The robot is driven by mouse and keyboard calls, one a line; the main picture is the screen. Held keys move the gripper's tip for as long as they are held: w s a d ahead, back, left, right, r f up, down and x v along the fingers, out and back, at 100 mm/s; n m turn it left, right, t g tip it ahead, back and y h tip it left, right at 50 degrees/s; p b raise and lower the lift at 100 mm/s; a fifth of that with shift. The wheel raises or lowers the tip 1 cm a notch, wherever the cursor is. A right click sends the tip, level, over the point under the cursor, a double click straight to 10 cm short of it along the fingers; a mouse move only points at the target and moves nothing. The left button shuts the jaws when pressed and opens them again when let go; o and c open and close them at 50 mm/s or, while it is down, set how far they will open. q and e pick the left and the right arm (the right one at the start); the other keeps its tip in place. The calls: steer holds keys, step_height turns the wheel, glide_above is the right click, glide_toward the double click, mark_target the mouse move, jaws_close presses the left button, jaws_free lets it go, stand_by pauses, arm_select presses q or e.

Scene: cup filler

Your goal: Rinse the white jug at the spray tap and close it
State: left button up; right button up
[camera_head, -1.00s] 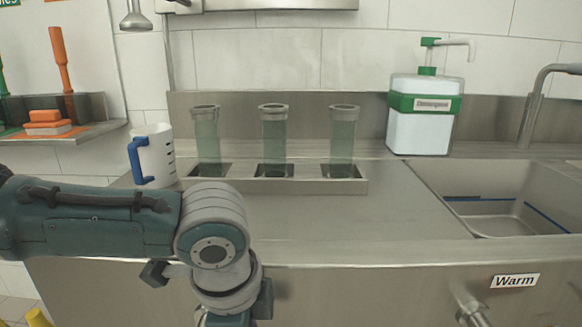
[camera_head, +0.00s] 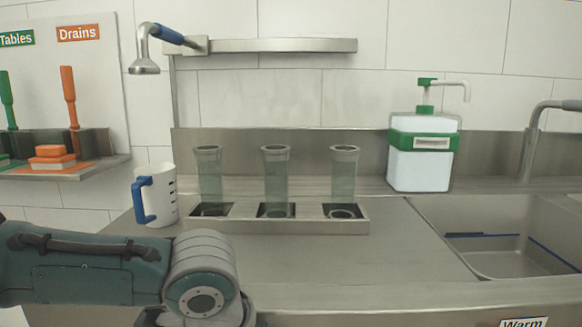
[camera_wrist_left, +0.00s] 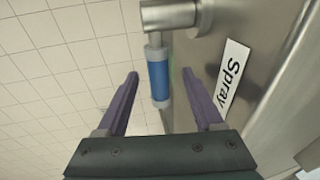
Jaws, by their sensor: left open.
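The white jug (camera_head: 164,197) with a blue handle stands upright on the steel counter at the left in the head view. The spray head (camera_head: 145,65) hangs above it and points down, apart from the jug. In the left wrist view, a tap lever with a blue sleeve (camera_wrist_left: 158,78) sits beside a "Spray" label (camera_wrist_left: 232,78). My left gripper (camera_wrist_left: 160,77) is open, with the blue lever between its fingers in the picture. I see no clear contact. In the head view my left arm hides its own gripper below the frame. My right gripper is not in view.
A steel rack (camera_head: 290,226) with three green tubes stands right of the jug. A detergent dispenser (camera_head: 422,160) and a sink (camera_head: 520,255) are farther right. A shelf with brushes (camera_head: 95,165) is at the far left.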

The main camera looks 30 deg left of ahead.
arm_select(q)
steer(key=p+v, duration=0.3)
steer(key=v, duration=0.7)
